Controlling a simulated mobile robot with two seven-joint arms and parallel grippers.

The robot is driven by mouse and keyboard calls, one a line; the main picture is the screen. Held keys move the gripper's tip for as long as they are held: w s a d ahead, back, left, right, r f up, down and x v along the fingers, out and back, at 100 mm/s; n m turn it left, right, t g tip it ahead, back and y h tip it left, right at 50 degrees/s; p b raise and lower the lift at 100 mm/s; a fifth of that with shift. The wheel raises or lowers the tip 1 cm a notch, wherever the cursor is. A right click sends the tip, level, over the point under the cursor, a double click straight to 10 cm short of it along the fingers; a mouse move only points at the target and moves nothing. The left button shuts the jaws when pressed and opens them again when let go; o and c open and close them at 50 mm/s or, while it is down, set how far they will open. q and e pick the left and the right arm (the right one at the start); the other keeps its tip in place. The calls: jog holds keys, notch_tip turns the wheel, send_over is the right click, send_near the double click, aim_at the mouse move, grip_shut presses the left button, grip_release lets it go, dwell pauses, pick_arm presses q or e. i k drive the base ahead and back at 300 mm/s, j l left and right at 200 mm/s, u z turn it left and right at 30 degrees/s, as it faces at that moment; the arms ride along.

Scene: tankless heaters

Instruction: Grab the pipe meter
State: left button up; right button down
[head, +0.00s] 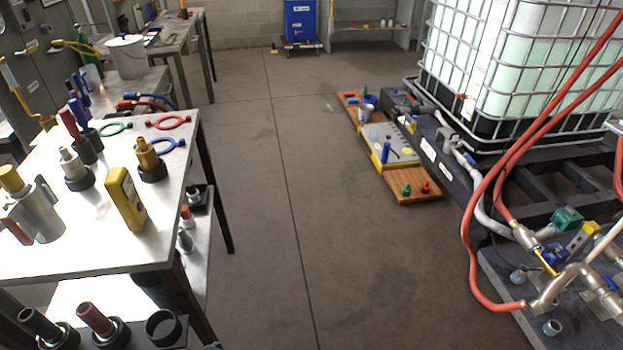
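No part is clearly labelled as the pipe meter, so I cannot tell for sure which it is. A yellow handheld, meter-like device (126,198) stands upright on the metal table (95,250) at the left. Neither of my grippers shows in the head view.
Fittings, colored rings and a silver can (38,215) share the table. A caged tank (525,65) stands at the right, with red hoses (480,205) running to the pipes. A wooden board (415,190) lies on the floor. The middle floor (330,240) is clear.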

aim_at(119, 183)
jog(key=u, duration=1.25)
